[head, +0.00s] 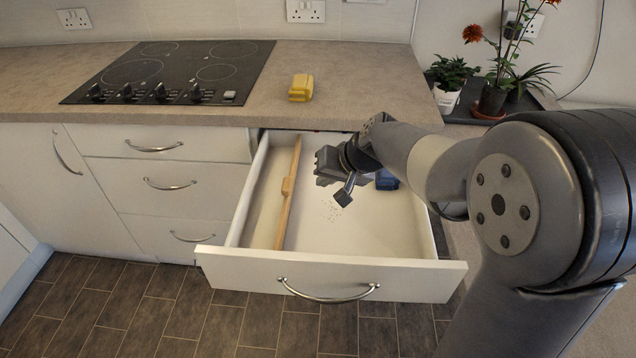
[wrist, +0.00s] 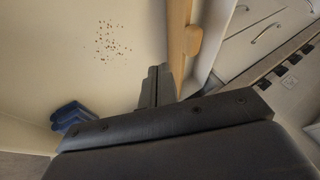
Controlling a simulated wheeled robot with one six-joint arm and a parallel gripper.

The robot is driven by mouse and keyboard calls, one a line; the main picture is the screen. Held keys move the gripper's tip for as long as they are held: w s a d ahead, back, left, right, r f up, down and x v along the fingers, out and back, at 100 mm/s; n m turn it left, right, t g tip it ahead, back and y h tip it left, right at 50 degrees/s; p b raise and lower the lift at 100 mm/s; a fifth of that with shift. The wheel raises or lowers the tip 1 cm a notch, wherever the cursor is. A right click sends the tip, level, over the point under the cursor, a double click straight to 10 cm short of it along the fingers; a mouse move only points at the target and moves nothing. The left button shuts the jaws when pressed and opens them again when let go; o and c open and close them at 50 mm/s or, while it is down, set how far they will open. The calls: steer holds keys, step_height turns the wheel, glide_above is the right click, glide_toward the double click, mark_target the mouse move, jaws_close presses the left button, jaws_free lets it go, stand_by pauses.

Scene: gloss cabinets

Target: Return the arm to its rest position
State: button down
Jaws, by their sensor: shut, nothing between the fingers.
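My gripper (head: 344,192) is over the open drawer, and its fingers are shut with nothing between them. In the wrist view the shut fingers (wrist: 156,86) point at the drawer floor, beside the wooden divider. My arm reaches in from the right side of the head view. The open drawer (head: 330,272) has a white front with a curved metal handle (head: 328,297). A blue object (head: 386,180) lies in the drawer at the back right, partly hidden by my arm; it also shows in the wrist view (wrist: 72,117).
A wooden divider (head: 287,195) runs front to back in the drawer. Dark specks (head: 331,210) lie on its floor. A yellow object (head: 301,88) stands on the worktop right of the black hob (head: 170,72). Potted plants (head: 492,98) stand at the right, behind my arm.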

steer(key=v, duration=0.6)
steer(key=shift+f, duration=0.1)
